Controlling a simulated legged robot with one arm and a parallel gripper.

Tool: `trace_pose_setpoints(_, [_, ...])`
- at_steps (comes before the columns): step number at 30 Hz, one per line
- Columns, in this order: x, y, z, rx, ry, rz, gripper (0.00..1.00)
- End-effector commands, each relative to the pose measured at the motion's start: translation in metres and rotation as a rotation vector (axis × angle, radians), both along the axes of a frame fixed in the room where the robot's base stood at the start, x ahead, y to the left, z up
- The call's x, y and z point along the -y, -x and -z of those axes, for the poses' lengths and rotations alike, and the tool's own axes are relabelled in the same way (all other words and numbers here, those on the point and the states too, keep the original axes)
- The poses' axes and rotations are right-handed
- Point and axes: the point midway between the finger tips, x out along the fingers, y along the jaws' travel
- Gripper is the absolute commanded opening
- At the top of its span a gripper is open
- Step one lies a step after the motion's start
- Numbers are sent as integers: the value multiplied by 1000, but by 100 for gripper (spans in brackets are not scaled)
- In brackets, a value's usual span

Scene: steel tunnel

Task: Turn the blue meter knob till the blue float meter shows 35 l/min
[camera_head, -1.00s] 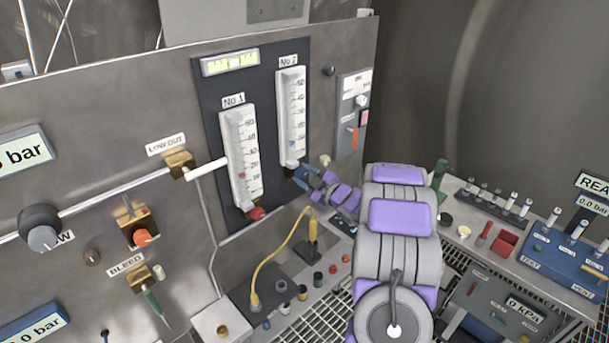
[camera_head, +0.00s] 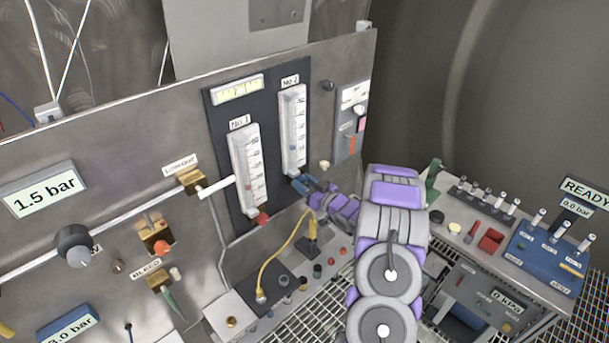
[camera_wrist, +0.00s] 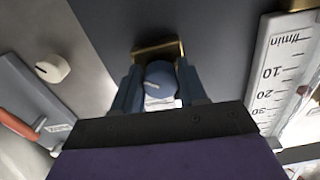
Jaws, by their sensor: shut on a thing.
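The blue float meter, No 2 (camera_head: 300,120), is a tall white scale on the dark panel. Its small blue float (camera_head: 292,147) sits in the lower part of the tube; the exact reading is too small to tell. My gripper (camera_head: 298,183) is at the foot of this meter. In the wrist view my gripper (camera_wrist: 158,88) has its two blue fingers on either side of the round blue meter knob (camera_wrist: 160,78), shut on it. The knob has a pale pointer line. In the head view the fingers hide most of the knob.
Meter No 1 (camera_head: 241,150) with a red float and red knob (camera_head: 262,218) stands just left. A white knob (camera_head: 324,165) and a panel with an orange lever (camera_head: 351,143) are to the right. A yellow cable (camera_head: 272,258) loops below.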

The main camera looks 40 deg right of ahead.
Motion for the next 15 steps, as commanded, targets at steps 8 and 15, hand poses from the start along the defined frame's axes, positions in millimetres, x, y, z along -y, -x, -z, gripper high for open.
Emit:
trace_pose_setpoints(8, [1, 0, -3, -22, -261, 4, 11])
trace_pose_setpoints(15, [2, 0, -2, -37, -458, 4, 11])
